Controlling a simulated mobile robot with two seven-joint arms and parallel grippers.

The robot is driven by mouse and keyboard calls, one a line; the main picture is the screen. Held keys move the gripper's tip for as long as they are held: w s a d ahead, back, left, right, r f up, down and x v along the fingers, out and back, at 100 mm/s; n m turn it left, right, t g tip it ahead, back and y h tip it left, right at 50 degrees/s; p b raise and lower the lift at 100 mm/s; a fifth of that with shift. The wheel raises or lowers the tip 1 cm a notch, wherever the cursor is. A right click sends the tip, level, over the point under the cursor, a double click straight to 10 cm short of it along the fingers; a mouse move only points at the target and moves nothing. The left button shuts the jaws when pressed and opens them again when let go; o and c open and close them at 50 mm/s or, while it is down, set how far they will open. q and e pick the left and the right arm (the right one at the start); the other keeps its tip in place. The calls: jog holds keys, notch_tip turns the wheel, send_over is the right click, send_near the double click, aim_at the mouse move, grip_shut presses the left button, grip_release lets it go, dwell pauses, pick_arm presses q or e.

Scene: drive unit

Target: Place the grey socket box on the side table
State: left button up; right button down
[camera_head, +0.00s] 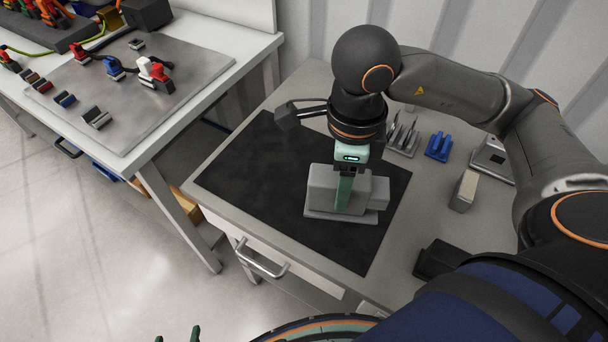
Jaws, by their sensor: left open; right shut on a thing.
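The grey socket box (321,190) is a blocky grey piece with a flat base plate. It is upright over the black mat on the side table (229,168); I cannot tell whether its base touches the mat. My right gripper (343,192) points down over the box and is shut on it, with a green finger against its near face. The finger on the far side is hidden behind the box. My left gripper (178,335) is open at the bottom edge, away from the table, and only its green fingertips show.
Right of the mat stand a grey pronged holder (403,139), a blue holder (438,147), a grey device (492,158) and a pale block (464,191). A workbench (205,35) with connectors on a grey plate (130,100) is at left. The mat's left part is clear.

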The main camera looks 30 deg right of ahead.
jog(key=m, duration=0.2)
jog(key=s+m, duration=0.1)
jog(key=m, duration=0.1)
jog(key=shift+s+d+r, duration=0.1)
jog(key=shift+d+r, duration=0.15)
jog(key=shift+r, duration=0.05)
jog(key=w+f, duration=0.4)
jog(key=w, duration=0.4)
send_near(305, 190)
jog(key=shift+s+f+p, duration=0.1)
jog(key=shift+f+p, duration=0.55)
jog(key=shift+f, duration=0.65)
jog(key=shift+f, duration=0.25)
jog(key=shift+c, duration=1.2)
grip_release()
jog(key=shift+r, duration=0.1)
